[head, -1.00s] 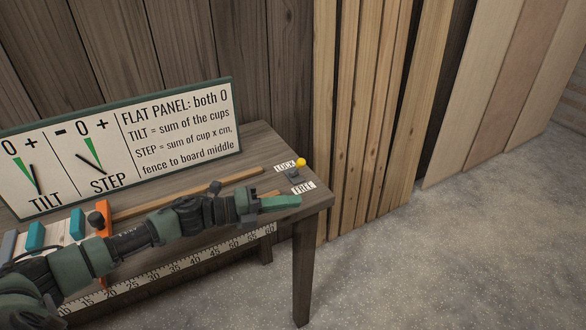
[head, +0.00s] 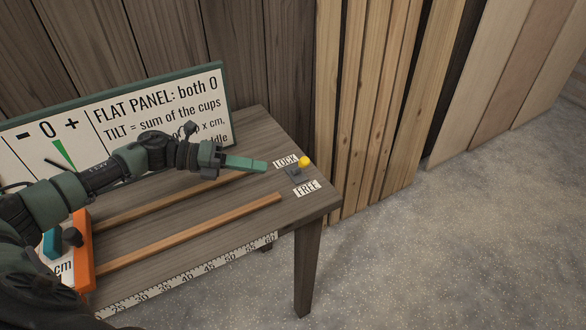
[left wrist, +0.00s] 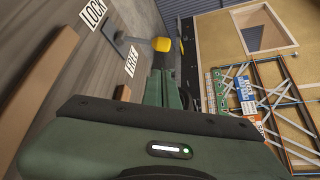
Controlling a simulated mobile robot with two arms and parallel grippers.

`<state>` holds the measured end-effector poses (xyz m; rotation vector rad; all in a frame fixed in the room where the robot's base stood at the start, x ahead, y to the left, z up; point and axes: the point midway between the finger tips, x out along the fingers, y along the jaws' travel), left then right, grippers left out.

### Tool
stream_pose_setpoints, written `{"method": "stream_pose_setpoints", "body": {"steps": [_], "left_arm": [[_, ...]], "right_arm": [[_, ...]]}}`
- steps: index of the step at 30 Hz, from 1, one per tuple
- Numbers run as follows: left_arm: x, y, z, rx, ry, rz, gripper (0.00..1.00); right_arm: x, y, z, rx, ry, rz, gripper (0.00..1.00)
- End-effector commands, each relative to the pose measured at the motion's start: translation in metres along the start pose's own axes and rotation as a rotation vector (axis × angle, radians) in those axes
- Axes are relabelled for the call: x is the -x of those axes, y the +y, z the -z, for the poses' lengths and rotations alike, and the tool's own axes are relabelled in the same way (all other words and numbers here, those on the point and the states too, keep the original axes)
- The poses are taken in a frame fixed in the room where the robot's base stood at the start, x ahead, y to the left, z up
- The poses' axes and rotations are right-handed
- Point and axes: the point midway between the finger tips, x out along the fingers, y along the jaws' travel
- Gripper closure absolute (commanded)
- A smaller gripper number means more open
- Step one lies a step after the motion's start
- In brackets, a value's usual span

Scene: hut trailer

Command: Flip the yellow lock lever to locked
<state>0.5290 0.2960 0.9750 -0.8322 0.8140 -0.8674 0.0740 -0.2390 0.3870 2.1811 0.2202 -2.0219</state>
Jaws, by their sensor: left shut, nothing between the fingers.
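The yellow knob (head: 304,162) of the lock lever stands on a small grey base (head: 296,175) near the right end of the bench. It also shows in the left wrist view, where the knob (left wrist: 161,45) is at the end of a thin rod. The LOCK label (head: 285,161) lies left of the knob and the FREE label (head: 306,188) below it. I cannot tell for sure which label the lever favours. My left gripper (head: 262,166) is shut and empty, left of the LOCK label and apart from the knob. My right gripper is out of view.
The wooden bench (head: 225,217) has two wooden strips, an orange upright (head: 80,258) and a ruler (head: 190,275) along its front edge. A sign board (head: 165,110) stands behind my left arm. Timber planks lean beyond the bench; the floor at right is clear.

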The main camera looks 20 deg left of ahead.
Motion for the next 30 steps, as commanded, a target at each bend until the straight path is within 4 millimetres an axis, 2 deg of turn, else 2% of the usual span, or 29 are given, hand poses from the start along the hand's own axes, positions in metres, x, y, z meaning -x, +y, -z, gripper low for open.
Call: {"method": "stream_pose_setpoints", "body": {"steps": [2, 5, 12, 18, 23, 30], "left_arm": [[-0.004, -0.001, 0.0, 0.001, -0.001, 0.002, 1.0], [-0.014, -0.002, -0.001, 0.002, -0.001, 0.003, 1.0], [-0.058, -0.004, -0.002, 0.002, -0.001, 0.005, 1.0], [-0.088, -0.002, -0.001, 0.003, -0.001, 0.002, 1.0], [-0.098, -0.001, -0.001, 0.001, -0.001, 0.0, 1.0], [-0.1, 0.0, 0.0, 0.001, -0.001, 0.0, 1.0]], "right_arm": [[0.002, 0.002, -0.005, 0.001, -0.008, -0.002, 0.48], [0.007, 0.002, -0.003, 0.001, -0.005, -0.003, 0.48], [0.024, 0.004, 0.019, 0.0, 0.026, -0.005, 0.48], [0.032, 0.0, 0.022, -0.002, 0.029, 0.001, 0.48], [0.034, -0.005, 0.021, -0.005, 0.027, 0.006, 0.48], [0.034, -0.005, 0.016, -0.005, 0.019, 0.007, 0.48]]}}
